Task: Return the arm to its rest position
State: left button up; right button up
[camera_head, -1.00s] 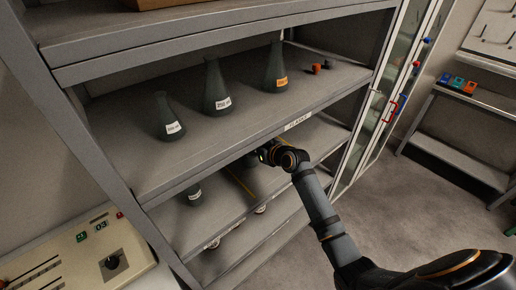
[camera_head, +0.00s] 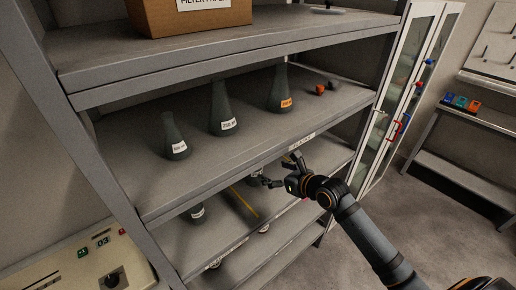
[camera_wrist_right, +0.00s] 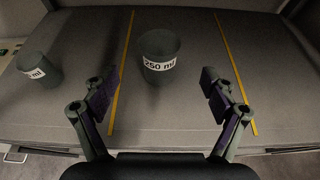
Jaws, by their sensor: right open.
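My right gripper (camera_head: 280,172) is open and empty in front of the middle shelf's edge in the head view. In the right wrist view, its two fingers (camera_wrist_right: 163,97) are spread wide. Beyond them a 250 ml glass vessel (camera_wrist_right: 160,56) stands upright on a lower shelf between two yellow lines, apart from the fingers. A second labelled vessel (camera_wrist_right: 38,70) stands to its left; it also shows in the head view (camera_head: 197,213). My left gripper is not in view.
Several dark flasks, such as the orange-labelled one (camera_head: 281,90), stand on the middle shelf (camera_head: 200,170). A cardboard box (camera_head: 190,15) sits above. A glass-door cabinet (camera_head: 400,95) stands right of the rack. A control panel (camera_head: 80,265) is at lower left. Open floor lies right.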

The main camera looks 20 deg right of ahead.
jog(key=s+f+n+g+h, duration=0.3)
jog(key=s+f+n+g, duration=0.25)
jog(key=s+n, duration=0.9)
jog(key=s+f+n+g+h, duration=0.3)
jog(key=s+f+n, duration=0.6)
jog(key=n, duration=0.9)
jog(key=s+d+f+g+b, duration=0.1)
jog(key=s+d+f+b, duration=0.15)
jog(key=f, duration=1.25)
jog(key=s+d+f+g+b, duration=0.1)
jog(key=s+f, duration=0.2)
jog(key=f, duration=1.2)
jog(key=s+f+g+b, duration=0.1)
jog(key=s+f, duration=1.5)
jog(key=s, duration=0.1)
jog(key=shift+d+y, duration=0.3)
jog(key=shift+d, duration=0.15)
